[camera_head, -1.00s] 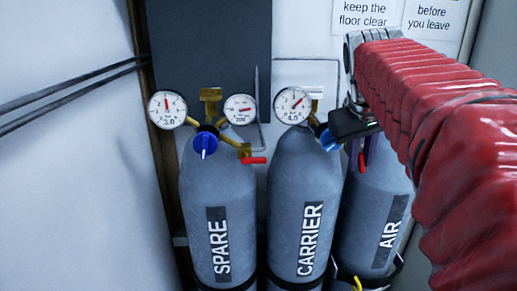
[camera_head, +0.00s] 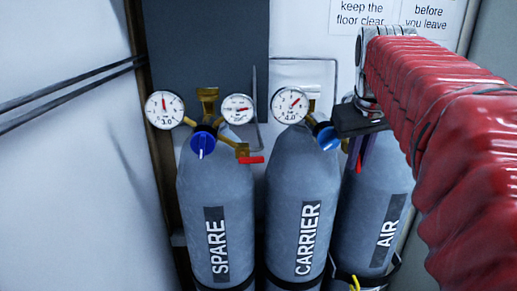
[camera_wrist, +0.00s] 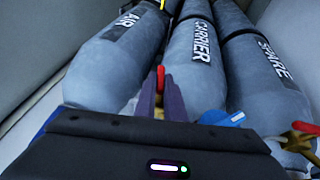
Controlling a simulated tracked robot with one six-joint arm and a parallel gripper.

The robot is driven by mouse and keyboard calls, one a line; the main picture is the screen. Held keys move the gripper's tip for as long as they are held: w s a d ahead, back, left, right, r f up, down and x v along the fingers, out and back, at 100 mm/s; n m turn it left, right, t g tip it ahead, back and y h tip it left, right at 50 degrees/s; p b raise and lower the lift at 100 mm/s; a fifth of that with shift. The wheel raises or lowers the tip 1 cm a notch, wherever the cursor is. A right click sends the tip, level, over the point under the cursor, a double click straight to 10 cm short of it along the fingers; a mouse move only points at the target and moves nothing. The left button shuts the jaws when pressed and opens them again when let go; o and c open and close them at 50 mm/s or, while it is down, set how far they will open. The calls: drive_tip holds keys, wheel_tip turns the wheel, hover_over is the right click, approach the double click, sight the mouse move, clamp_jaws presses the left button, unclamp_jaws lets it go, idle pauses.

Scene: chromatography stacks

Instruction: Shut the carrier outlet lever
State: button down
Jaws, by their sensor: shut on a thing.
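The carrier cylinder (camera_head: 309,190) stands in the middle, with a gauge (camera_head: 289,105) and a blue knob (camera_head: 326,136) at its top. My gripper (camera_head: 362,158) is just right of that knob, pointing down. Its dark purple fingers are shut on the red outlet lever (camera_head: 359,166), whose tip shows between them. In the wrist view the lever (camera_wrist: 160,79) sticks out between the fingertips, with the blue knob (camera_wrist: 222,118) to the right. The lever's pivot and valve body are mostly hidden by my fingers and wrist.
The spare cylinder (camera_head: 217,195) stands at left with its own gauges, blue knob and red lever (camera_head: 251,160). The air cylinder (camera_head: 379,205) stands at right, its top hidden behind my gripper. A wall is close on the left; thin pipes run along it.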

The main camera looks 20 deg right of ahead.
drive_tip(key=shift+t+y, duration=0.3)
drive_tip(key=shift+y, duration=0.7)
drive_tip(key=c, duration=2.1)
unclamp_jaws()
drive_tip(key=shift+r, duration=0.1)
drive_tip(key=v, duration=1.3)
drive_tip(key=shift+s+r, duration=0.1)
drive_tip(key=shift+r, duration=0.15)
